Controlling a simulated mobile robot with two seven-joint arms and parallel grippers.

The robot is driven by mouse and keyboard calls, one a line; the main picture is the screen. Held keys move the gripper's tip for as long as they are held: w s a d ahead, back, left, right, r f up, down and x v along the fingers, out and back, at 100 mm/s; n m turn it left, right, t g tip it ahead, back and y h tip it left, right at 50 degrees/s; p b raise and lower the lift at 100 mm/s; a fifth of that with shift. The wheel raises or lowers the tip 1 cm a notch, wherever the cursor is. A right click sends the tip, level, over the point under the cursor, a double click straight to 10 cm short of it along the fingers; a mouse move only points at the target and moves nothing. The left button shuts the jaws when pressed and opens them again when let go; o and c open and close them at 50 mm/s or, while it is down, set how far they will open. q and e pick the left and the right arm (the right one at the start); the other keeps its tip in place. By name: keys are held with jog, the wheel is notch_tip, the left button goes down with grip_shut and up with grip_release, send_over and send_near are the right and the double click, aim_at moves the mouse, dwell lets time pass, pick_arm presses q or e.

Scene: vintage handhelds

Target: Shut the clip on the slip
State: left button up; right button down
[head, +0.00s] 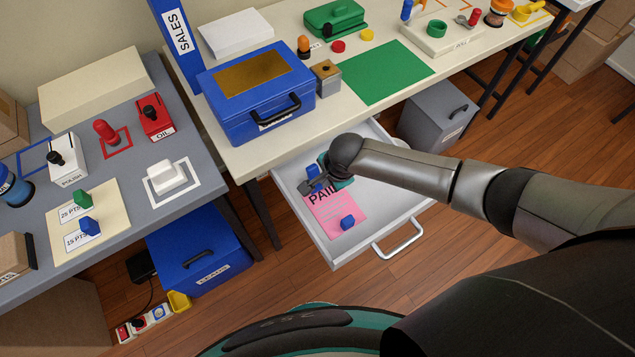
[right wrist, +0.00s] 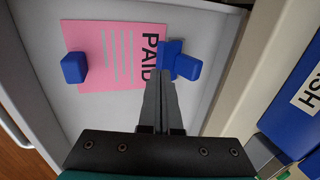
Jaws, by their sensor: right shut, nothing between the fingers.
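The pink slip (head: 336,212), printed PAID, lies in the open drawer; it also shows in the right wrist view (right wrist: 112,72). A blue clip (head: 313,171) is at the slip's PAID edge. In the right wrist view the clip (right wrist: 185,66) has a raised block and a flat part; I cannot tell whether it is shut. A separate blue block (head: 347,222) sits at the slip's opposite end. My right gripper (head: 318,184) is shut and empty, its fingertips beside the clip and over the slip's edge. Contact is unclear. My left gripper is out of view.
The white drawer (head: 350,256) stands out below the table, its handle (head: 399,240) towards me. A blue SALES cash box (head: 250,110) is on the table above. A grey box (head: 436,113) and a blue box (head: 198,250) stand on the floor either side.

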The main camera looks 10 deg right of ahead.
jog(key=shift+w+f, duration=0.2)
jog(key=shift+f, duration=0.45)
jog(key=shift+a+f+b, duration=0.1)
jog(key=shift+f+b, duration=0.85)
jog(key=shift+f, duration=0.3)
jog(key=shift+r, duration=0.15)
jog(key=shift+p+v, duration=1)
jog(key=shift+p, duration=0.5)
jog(key=p+v, duration=0.8)
jog(key=p, duration=0.2)
jog(key=shift+r+p, duration=0.15)
jog(key=shift+p, duration=0.2)
jog(key=shift+w, duration=0.15)
